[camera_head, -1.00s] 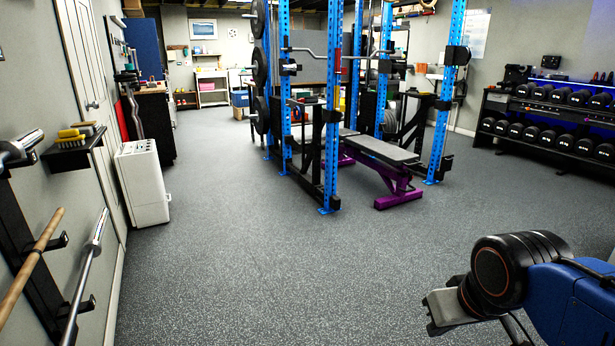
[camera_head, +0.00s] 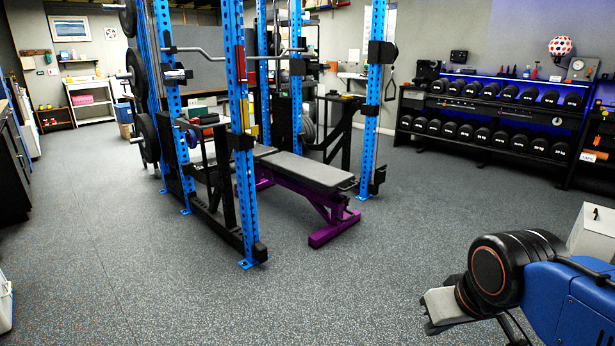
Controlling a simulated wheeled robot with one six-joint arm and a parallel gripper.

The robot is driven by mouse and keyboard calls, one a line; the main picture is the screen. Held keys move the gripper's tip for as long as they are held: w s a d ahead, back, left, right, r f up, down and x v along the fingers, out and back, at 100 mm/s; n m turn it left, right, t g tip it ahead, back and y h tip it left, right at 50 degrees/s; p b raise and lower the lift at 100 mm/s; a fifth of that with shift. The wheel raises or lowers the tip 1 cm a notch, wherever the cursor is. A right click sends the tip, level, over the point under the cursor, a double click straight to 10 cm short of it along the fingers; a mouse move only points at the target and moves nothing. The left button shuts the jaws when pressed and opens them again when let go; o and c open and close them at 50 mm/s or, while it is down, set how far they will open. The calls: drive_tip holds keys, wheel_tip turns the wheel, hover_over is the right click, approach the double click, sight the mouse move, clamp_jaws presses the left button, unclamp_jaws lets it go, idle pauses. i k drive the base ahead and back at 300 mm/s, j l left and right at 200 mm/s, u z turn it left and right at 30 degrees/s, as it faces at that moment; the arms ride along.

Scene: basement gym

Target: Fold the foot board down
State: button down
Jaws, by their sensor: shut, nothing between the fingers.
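No part that I can make out as the foot board shows in this view. Part of my own arm shows at the lower right, a blue link with a black round joint and a grey piece at its end. I cannot see my gripper's fingers.
A blue power rack (camera_head: 243,130) with a black bench (camera_head: 300,170) on purple legs stands at the middle. A dumbbell rack (camera_head: 485,121) lines the right wall. A white box (camera_head: 590,234) is at the right, beside my arm. The grey floor (camera_head: 120,250) in front and left is clear.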

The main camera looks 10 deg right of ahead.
sight(379, 174)
drive_tip(key=i+z, duration=0.2)
drive_tip(key=i, duration=0.55)
drive_tip(key=i+z, duration=0.2)
drive_tip(key=i, duration=0.5)
drive_tip(key=i+j+z, duration=0.2)
drive_tip(key=i, duration=0.55)
drive_tip(key=i+l, duration=0.15)
drive_tip(key=i, duration=0.45)
drive_tip(key=i+l, duration=0.1)
drive_tip(key=i, duration=0.5)
drive_tip(key=i+l+u, duration=0.1)
drive_tip(key=i, duration=0.5)
